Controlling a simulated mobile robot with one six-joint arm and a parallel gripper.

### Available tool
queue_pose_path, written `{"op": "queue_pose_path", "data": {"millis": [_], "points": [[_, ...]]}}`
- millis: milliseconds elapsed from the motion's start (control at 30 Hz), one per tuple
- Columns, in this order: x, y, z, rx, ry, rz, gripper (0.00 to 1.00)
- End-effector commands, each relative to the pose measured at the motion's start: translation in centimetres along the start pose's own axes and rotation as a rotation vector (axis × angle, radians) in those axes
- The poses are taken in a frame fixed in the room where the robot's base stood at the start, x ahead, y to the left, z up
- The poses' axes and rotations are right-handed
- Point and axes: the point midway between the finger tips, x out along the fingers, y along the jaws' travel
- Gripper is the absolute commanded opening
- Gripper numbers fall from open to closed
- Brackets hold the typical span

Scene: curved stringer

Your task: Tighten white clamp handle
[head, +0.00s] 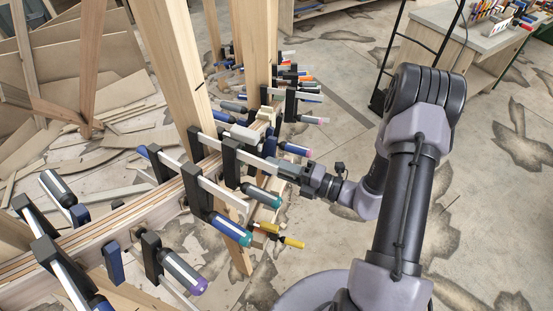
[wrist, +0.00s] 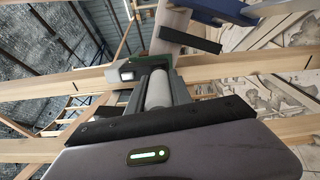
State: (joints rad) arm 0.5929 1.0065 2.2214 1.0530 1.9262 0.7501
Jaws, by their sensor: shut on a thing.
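The white clamp handle (wrist: 158,90) shows in the wrist view as a pale cylinder between the two grey fingers of my gripper (wrist: 157,88). The fingers are shut on its sides, and the handle points along the gripper. In the head view my gripper (head: 279,164) reaches in from the right to the clamps on the curved wooden stringer (head: 128,205). There the fingers and neighbouring clamps hide most of the held handle.
Close by are a teal-ended clamp handle (head: 230,230), another teal-ended handle (head: 262,195) and a blue-and-pink one (head: 293,149). A yellow clamp (head: 291,242) sits below. Wooden posts (head: 186,70) rise behind. Floor at right is open.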

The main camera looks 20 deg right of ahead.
Motion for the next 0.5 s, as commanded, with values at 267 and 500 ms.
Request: {"op": "queue_pose_path", "data": {"millis": [267, 500], "points": [[0.00, 0.43, 0.05, 0.258, 0.000, 0.000, 0.00], [0.00, 0.40, 0.05, 0.486, 0.000, 0.001, 0.00]]}}
